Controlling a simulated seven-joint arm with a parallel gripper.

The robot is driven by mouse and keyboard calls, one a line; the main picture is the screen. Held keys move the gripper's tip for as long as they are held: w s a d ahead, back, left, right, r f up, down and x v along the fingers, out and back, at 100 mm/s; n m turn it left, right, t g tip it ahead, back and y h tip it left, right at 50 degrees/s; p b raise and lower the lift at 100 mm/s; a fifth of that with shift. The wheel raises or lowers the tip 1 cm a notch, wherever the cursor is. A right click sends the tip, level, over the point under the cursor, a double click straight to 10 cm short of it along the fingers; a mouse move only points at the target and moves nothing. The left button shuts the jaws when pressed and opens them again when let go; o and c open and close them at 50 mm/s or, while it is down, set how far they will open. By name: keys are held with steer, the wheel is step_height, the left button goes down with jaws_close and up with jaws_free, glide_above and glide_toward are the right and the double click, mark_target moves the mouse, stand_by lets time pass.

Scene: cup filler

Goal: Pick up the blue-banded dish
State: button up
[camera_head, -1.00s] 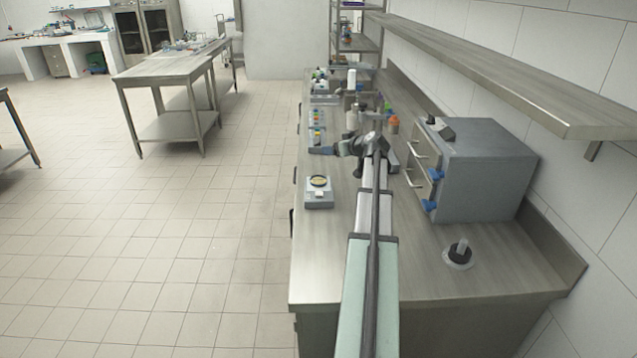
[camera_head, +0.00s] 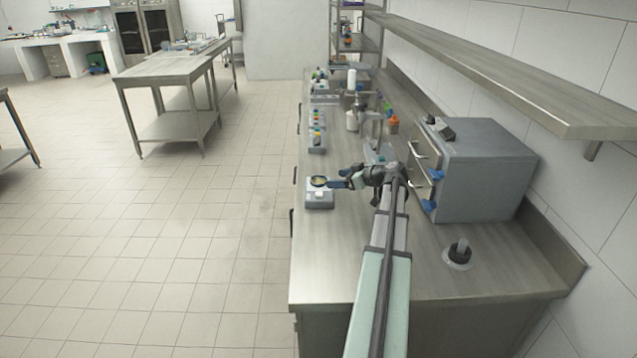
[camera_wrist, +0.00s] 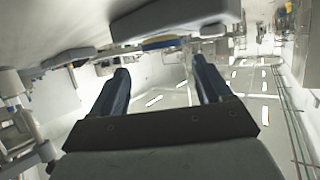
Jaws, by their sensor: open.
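The blue-banded dish (camera_head: 318,181) is small and round, with yellowish contents. It sits on a small white-and-grey scale (camera_head: 319,200) near the counter's left edge in the head view. My gripper (camera_head: 334,184) is just right of the dish, low over the counter, its blue fingers pointing left at it. In the wrist view, which looks upside down, the dish's blue and yellow edge (camera_wrist: 160,43) shows beyond the fingertips, between them across the picture. My gripper (camera_wrist: 158,66) is open and empty there. Whether a finger touches the dish is not clear.
A round base with a dark peg (camera_head: 459,252) is at the front right. Bottles (camera_head: 352,120) and small coloured items (camera_head: 317,137) stand farther back. The front counter is mostly clear.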

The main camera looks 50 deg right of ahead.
mark_target(319, 179)
steer(key=shift+x, duration=3.55)
steer(key=shift+a, duration=0.15)
steer(key=shift+c, duration=0.3)
steer(key=c, duration=0.8)
steer(key=shift+r, duration=0.1)
